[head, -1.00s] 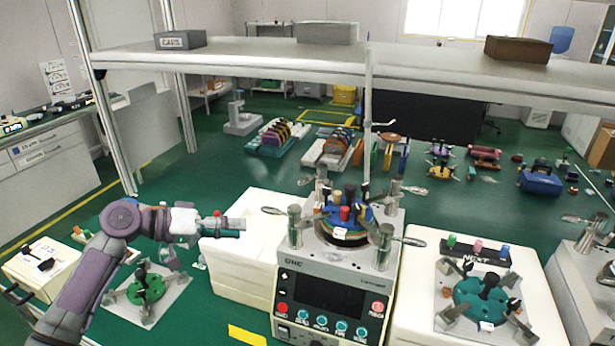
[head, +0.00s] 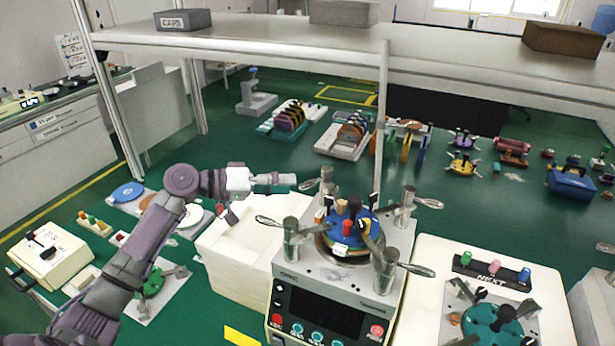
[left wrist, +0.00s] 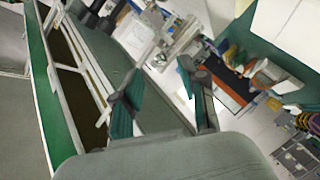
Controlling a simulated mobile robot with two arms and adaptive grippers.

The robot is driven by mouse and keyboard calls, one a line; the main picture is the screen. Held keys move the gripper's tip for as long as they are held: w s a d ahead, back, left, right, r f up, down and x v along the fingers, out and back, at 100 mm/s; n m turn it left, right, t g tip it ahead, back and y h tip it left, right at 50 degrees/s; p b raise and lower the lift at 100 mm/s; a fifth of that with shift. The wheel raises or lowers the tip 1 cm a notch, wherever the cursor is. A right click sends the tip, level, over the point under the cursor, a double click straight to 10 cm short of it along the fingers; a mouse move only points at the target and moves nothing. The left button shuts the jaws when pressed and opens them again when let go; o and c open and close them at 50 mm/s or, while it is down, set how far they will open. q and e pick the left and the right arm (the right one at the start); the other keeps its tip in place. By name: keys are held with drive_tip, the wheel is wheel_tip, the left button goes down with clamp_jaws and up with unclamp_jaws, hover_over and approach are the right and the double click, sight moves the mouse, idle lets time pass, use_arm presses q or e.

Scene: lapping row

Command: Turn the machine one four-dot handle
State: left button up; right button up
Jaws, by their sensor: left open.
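Machine one (head: 325,300) stands at the centre of the head view, with a dark screen and colored buttons on its front. A round plate with a blue top (head: 352,228) and colored knobs sits on it. Metal posts with lever handles surround the plate: a left handle (head: 270,221), a front right handle (head: 419,270), a back right handle (head: 430,203) and a back left handle (head: 311,184). Dot marks on them are too small to read. My left gripper (head: 292,183) is open and empty, just left of the back left handle. Its spread fingers show in the left wrist view (left wrist: 160,75).
A white block (head: 235,240) stands left of machine one. Right of it, a white stand (head: 425,300) carries a green plate (head: 492,322) and a rack labelled NEXT (head: 490,272). A grey shelf (head: 270,38) spans behind, with an upright (head: 382,110) behind the machine.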

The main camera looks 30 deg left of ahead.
sight(307, 182)
use_arm(q)
drive_tip(key=p+x, duration=0.1)
drive_tip(key=x, duration=0.5)
drive_tip(key=shift+a+p, duration=0.1)
drive_tip(key=shift+p, duration=0.3)
drive_tip(key=shift+w, duration=0.15)
drive_tip(key=shift+c, duration=0.3)
clamp_jaws()
use_arm(e)
drive_tip(key=shift+w+r, duration=0.45)
drive_tip(key=shift+r, duration=0.2)
drive_tip(key=shift+w+r, duration=0.45)
drive_tip(key=shift+r, duration=0.15)
